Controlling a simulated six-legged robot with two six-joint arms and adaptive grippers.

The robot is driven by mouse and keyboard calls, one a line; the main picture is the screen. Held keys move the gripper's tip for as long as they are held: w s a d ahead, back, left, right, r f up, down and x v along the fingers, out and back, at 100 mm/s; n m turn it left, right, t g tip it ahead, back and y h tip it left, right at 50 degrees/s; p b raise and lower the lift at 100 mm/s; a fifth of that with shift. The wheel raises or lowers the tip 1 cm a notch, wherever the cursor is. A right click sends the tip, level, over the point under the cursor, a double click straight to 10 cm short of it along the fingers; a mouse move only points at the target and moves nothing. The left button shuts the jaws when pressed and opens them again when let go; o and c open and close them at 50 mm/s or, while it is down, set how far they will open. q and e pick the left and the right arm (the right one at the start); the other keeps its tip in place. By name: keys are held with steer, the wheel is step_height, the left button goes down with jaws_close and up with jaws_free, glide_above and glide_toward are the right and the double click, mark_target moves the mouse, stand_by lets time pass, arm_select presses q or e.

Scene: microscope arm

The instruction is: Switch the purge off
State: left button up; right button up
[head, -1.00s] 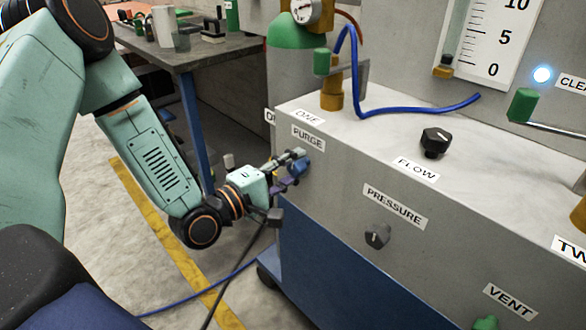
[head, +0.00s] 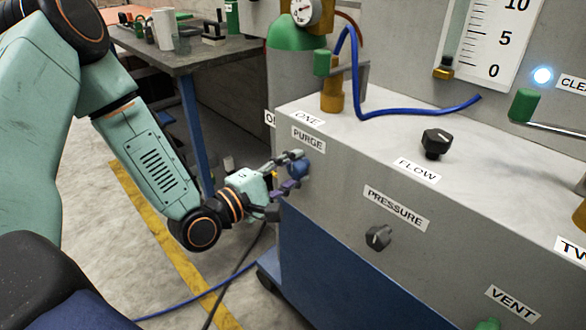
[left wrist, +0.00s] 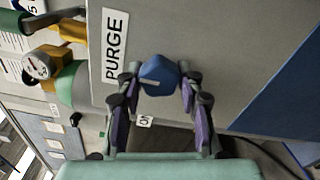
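The purge control is a blue knob (head: 299,169) on the grey front panel, just under the PURGE label (head: 308,139). My left gripper (head: 291,173) reaches it from the left, with one finger above the knob and one below. In the left wrist view the blue knob (left wrist: 158,76) lies between the fingertips of my left gripper (left wrist: 161,78), and a thin light mark shows on its face. The fingers are spread, with a gap at the right fingertip; the left fingertip is very close to the knob, and I cannot tell if it touches. My right gripper is not in view.
A black PRESSURE knob (head: 378,238) and a black FLOW knob (head: 435,143) are to the right. A green VENT knob (head: 487,325) shows at the bottom edge. A blue hose (head: 415,108) lies on the cabinet top. A workbench (head: 190,55) stands behind my left arm.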

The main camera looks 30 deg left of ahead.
arm_select(q)
steer(key=o, duration=0.4)
